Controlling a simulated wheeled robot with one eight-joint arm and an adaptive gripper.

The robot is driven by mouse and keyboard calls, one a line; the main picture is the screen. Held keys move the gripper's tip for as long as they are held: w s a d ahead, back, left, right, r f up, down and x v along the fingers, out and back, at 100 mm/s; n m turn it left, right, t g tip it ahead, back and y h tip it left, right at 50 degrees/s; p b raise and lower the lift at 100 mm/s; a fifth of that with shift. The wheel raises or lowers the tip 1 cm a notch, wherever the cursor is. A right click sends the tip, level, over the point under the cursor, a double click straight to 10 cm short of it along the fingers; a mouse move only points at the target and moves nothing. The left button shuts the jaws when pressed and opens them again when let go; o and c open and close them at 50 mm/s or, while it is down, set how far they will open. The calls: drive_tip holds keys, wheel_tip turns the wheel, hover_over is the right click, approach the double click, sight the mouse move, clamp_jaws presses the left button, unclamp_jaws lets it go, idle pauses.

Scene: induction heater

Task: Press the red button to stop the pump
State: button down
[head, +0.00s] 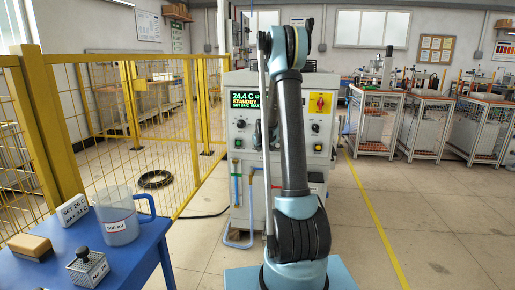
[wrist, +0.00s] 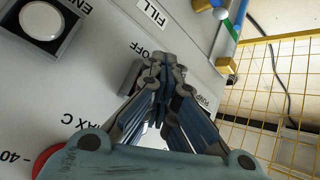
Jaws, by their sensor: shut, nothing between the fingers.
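The heater cabinet (head: 232,190) stands ahead with a lit display reading 24.4 C and STANDBY. In the wrist view, my gripper (wrist: 168,72) is shut and empty, its fingers together close over the grey panel (wrist: 105,85) between the OFF and PUMP lettering. A grey and dark fitting (wrist: 130,77) shows beside the fingertips, partly hidden. A red rounded part (wrist: 45,160) shows at lower left, mostly covered by my gripper's body; I cannot tell whether it is the red button. In the head view, my arm hides the middle of the panel.
A white round button (wrist: 42,20) in a dark frame is at upper left of the wrist view. A yellow fence (head: 130,130) runs left of the cabinet. A blue table (head: 130,250) holds a jug (head: 117,222).

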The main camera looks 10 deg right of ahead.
drive_tip(key=shift+s+a, duration=0.3)
drive_tip(key=shift+s, duration=0.55)
drive_tip(key=shift+s+a, duration=0.25)
drive_tip(key=shift+s, duration=0.55)
drive_tip(key=shift+s+a, duration=0.25)
drive_tip(key=shift+s, duration=0.5)
drive_tip(key=shift+s+a, duration=0.25)
drive_tip(key=shift+s, duration=0.55)
drive_tip(key=shift+s, duration=0.1)
drive_tip(key=s+a, duration=0.3)
drive_tip(key=s, duration=0.7)
drive_tip(key=shift+s+a, duration=0.15)
drive_tip(key=shift+a, duration=0.05)
